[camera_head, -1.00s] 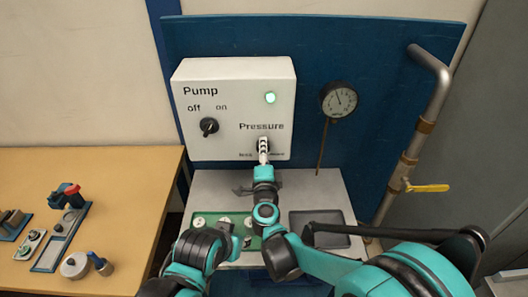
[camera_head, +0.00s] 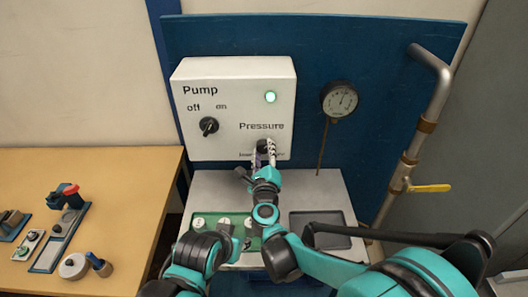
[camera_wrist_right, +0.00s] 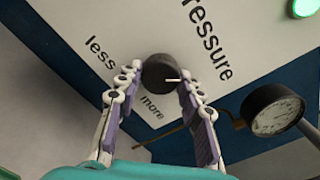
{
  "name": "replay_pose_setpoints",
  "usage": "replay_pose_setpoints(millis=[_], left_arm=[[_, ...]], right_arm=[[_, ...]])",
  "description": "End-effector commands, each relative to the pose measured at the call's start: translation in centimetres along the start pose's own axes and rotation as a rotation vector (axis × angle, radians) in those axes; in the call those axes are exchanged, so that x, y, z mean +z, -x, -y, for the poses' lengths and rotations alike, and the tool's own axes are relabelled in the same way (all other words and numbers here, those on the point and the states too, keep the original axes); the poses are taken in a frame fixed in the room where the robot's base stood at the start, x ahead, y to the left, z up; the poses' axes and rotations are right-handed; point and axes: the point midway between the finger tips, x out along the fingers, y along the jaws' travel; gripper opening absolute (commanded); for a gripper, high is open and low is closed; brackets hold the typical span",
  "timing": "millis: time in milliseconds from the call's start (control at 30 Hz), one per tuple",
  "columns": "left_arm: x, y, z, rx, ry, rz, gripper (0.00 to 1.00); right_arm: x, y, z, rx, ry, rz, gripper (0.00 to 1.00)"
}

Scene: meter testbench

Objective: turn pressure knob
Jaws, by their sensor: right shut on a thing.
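The dark round pressure knob (camera_head: 262,146) is on the lower right of the white pump box (camera_head: 212,72), under the word "Pressure". My right gripper (camera_head: 263,153) reaches it from below, with one finger on each side. In the right wrist view the knob (camera_wrist_right: 158,73) sits between the fingertips of the gripper (camera_wrist_right: 158,86), which is shut on it. The knob's white mark points right in that view, and "less" and "more" are printed beside it. The pressure gauge (camera_head: 340,99) has its needle towards the upper right. My left arm shows at the bottom, but its fingers do not.
The pump switch (camera_head: 208,126) and a lit green lamp (camera_head: 270,97) are on the same box. A pipe with a yellow valve handle (camera_head: 430,188) stands at the right. A grey bench (camera_head: 325,187) lies below, and a wooden table (camera_head: 125,190) with small parts is at the left.

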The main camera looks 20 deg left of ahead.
Motion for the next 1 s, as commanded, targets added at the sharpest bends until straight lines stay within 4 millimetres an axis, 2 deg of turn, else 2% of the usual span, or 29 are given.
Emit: replay_pose_setpoints(millis=[400, 933, 967, 1000], left_arm=[[0.09, -0.13, 0.0, 0.0, 0.0, 0.0, 0.34], [0.1, -0.14, 0.0, 0.0, 0.0, 0.0, 0.34], [0.1, -0.14, 0.0, 0.0, 0.0, 0.0, 0.34], [0.1, -0.14, 0.0, 0.0, 0.0, 0.0, 0.34]], right_arm=[[-0.1, 0.08, -0.12, 0.0, -0.185, -0.001, 0.08], [-0.1, 0.09, -0.14, 0.001, -0.21, -0.001, 0.08], [-0.1, 0.09, -0.14, 0.001, -0.21, -0.001, 0.39], [-0.1, 0.08, -0.14, 0.001, -0.21, -0.001, 0.5]])
